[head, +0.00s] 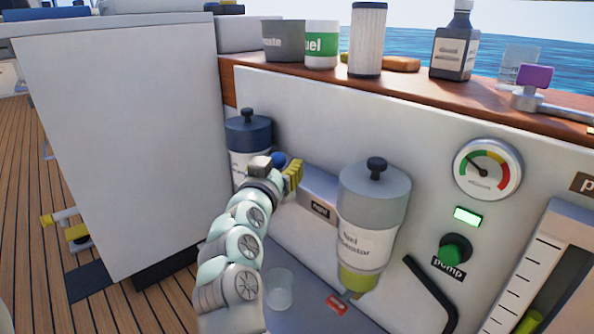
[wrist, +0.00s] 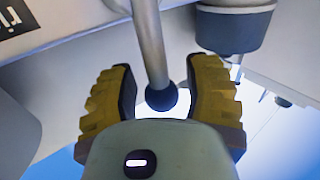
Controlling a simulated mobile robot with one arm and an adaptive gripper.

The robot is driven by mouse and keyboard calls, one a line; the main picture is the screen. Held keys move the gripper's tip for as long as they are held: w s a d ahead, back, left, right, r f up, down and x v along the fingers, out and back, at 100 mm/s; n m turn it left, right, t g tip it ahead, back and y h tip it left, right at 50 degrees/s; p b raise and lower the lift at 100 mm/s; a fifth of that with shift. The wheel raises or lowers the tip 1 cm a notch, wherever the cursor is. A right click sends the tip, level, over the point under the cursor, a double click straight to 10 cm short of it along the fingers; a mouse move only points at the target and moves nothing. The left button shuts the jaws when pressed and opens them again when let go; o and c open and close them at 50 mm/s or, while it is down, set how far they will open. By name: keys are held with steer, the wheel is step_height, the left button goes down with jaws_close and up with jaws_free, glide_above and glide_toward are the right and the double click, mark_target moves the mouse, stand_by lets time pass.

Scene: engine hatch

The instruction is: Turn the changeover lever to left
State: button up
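The changeover lever shows in the wrist view as a pale metal rod (wrist: 149,45) ending in a dark ball knob (wrist: 161,98). In the head view a blue ball (head: 279,159) shows beside my gripper (head: 287,174), near the grey housing (head: 318,190) between the two filter canisters. In the wrist view my gripper (wrist: 162,78) is open, with its yellow, dark-padded fingers on either side of the knob. A gap shows between the knob and each pad. The rod is mostly hidden in the head view.
A blue-topped canister (head: 249,133) stands close behind my gripper, and a grey-topped fuel separator (head: 373,205) hangs to the right. A clear cup (head: 280,289) stands below. The gauge (head: 487,169) and green pump knob (head: 455,249) are farther right.

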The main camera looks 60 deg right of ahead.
jaws_close()
steer(key=shift+w+r+n+p, duration=0.2)
steer(key=shift+n+p, duration=0.2)
steer(key=shift+p, duration=0.5)
steer(key=p, duration=0.1)
steer(key=w+n+y+p, duration=0.1)
steer(key=p, duration=0.1)
steer(key=shift+d+r, duration=0.1)
steer(key=shift+r, duration=0.15)
steer(key=shift+w+d+f+n+g+y+p, duration=0.15)
steer(key=shift+w+f+n+g+y+p, duration=0.4)
steer(key=shift+p, duration=0.65)
steer(key=shift+w+d+f+n+g+y+p, duration=0.1)
steer(key=shift+w+f+n+g+y+p, duration=0.3)
steer(key=shift+n+p, duration=0.6)
steer(key=shift+w+d+f+n+g+y+p, duration=0.2)
steer(key=shift+w+n+g+y+p, duration=0.3)
steer(key=shift+p, duration=0.9)
steer(key=shift+w+f, duration=0.1)
